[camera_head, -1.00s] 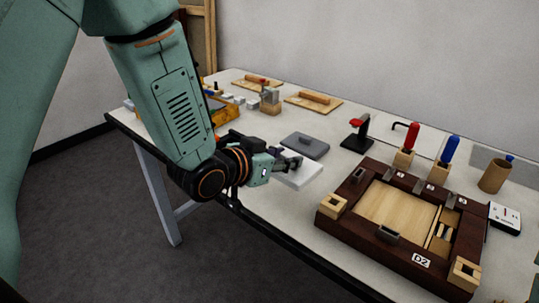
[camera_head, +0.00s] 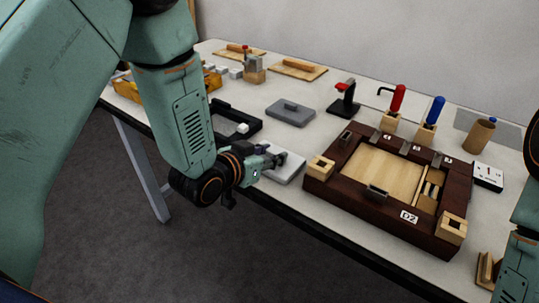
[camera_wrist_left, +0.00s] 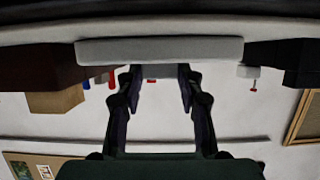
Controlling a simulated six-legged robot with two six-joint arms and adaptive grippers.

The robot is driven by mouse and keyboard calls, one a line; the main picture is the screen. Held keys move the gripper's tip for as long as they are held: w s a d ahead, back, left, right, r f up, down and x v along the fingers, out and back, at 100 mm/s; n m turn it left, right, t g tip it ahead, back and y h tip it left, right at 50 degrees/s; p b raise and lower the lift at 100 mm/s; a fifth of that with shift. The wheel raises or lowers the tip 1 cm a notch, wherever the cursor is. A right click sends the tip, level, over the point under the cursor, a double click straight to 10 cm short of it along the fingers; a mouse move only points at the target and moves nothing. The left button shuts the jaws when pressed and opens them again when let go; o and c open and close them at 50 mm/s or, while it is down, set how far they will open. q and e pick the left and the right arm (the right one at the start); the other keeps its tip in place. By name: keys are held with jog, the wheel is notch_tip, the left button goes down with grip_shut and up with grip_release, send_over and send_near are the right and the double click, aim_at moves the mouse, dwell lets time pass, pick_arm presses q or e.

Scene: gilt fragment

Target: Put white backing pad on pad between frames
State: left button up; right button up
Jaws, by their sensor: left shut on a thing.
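The white backing pad (camera_head: 287,169) is a flat pale slab near the table's front edge, left of the dark brown frame labelled D2 (camera_head: 331,205). My left gripper (camera_head: 276,160) is shut at the pad. In the left wrist view the pad (camera_wrist_left: 160,50) lies across beyond the fingertips (camera_wrist_left: 158,78), with a small grey piece between the fingers. I cannot tell whether the pad touches the table. A grey slab with a handle (camera_head: 291,114) lies behind it. A black open frame or tray (camera_head: 247,134) stands to the left. My right gripper is not in view.
The table (camera_head: 262,188) also holds a red-topped black stand (camera_head: 345,99), red (camera_head: 397,97) and blue (camera_head: 434,110) handled tools in wooden blocks, and a brown cylinder (camera_head: 480,136). Wooden boards (camera_head: 298,69) lie at the back. Part of my right arm shows at the right edge.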

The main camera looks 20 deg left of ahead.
pick_arm(q)
jog(key=shift+w+d, duration=0.15)
jog(key=shift+s, duration=0.25)
jog(key=o, duration=0.7)
jog(key=shift+f, duration=0.1)
jog(key=o, duration=0.3)
jog(key=shift+w+f, duration=0.15)
jog(key=shift+o, duration=0.2)
